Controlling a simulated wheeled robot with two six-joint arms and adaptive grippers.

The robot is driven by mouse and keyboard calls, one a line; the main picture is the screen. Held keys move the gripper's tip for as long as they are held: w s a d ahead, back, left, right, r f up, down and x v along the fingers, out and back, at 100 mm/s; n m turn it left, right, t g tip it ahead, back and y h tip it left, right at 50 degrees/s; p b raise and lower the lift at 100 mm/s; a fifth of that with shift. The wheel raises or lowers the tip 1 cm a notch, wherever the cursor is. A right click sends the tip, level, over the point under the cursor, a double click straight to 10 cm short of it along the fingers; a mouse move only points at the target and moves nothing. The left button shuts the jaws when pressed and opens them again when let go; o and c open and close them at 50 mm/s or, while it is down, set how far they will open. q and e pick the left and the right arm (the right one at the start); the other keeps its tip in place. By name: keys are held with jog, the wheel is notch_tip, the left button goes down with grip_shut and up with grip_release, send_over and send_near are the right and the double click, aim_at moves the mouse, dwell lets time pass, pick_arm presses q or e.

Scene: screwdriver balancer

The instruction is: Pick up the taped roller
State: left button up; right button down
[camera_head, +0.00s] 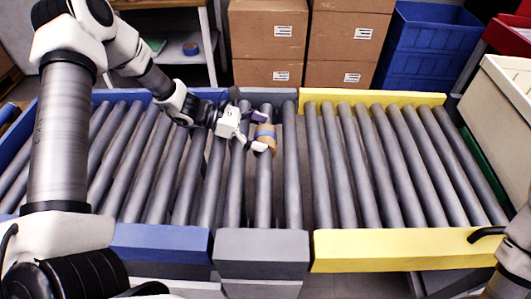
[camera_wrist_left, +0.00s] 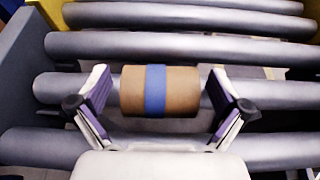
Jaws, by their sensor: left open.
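The taped roller (camera_head: 265,138) is a short brown cylinder with a blue band round its middle. In the head view it sits over the grey conveyor rollers, near the middle section. In the left wrist view the taped roller (camera_wrist_left: 180,92) lies crosswise between the two fingers. My left gripper (camera_head: 253,132) is open around it, with a finger off each end. In the left wrist view, my left gripper (camera_wrist_left: 160,98) shows a visible gap at both ends of the roller, smaller on the left. My right gripper is not in view.
The conveyor has blue rails (camera_head: 155,243) at left, a grey middle section (camera_head: 262,243) and yellow rails (camera_head: 400,248) at right. Cardboard boxes (camera_head: 268,35) and blue crates (camera_head: 425,45) stand behind. A beige bin (camera_head: 495,115) stands at right. The right-hand rollers are clear.

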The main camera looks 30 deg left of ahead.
pick_arm(q)
jog(key=shift+s+r, duration=0.1)
jog(key=shift+a, duration=0.1)
jog(key=c, duration=1.4)
